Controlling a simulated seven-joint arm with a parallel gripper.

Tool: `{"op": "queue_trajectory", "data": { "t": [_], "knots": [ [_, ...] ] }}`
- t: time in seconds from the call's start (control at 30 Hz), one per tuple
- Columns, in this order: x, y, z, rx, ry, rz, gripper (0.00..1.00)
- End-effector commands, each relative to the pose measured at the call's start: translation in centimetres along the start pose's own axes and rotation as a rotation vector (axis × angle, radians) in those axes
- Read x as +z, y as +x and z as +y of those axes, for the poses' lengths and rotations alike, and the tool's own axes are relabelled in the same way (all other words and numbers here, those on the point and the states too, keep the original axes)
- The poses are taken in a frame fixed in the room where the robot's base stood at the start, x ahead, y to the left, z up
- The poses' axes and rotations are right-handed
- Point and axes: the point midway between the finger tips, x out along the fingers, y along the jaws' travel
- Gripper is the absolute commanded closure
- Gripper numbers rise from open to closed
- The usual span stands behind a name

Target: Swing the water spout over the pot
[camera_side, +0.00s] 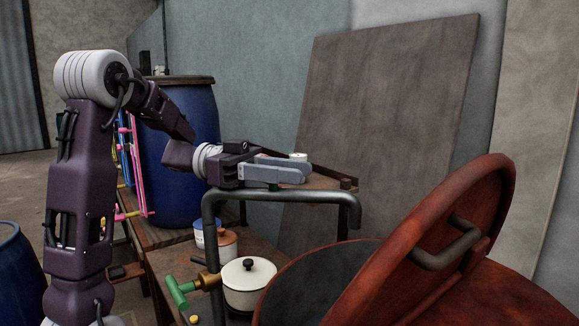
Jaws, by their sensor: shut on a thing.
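The water spout (285,197) is a grey bent pipe that rises at the left, runs right and turns down at its free end. A small green piece (273,187) shows on top of it, just under my fingers. My gripper (304,171) is above the pipe, its fingers shut on this green piece as far as I can see; the grip is mostly hidden. The large rust-red pot (500,295) stands at the front right, its lid (480,205) tilted up. The spout's end appears above the pot's back rim; I cannot tell whether it is over the opening.
A green-handled brass valve (180,290) is at the pipe's foot. A small cream pot with a lid (248,288) stands beside it. A blue barrel (190,165) stands behind my arm. A grey board (390,120) leans on the wall. Small containers stand on the wooden bench (165,265).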

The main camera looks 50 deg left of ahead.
Motion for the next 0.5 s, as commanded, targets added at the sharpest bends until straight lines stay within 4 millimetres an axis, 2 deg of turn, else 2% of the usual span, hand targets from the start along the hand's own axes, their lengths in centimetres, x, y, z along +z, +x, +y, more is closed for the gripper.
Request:
{"op": "queue_trajectory", "data": {
  "t": [0.2,0.5],
  "knots": [
    [0.0,0.3,1.4,0.095,0.0,0.001,1.0],
    [0.0,0.4,2.2,0.147,0.001,0.001,1.0]
  ]
}}
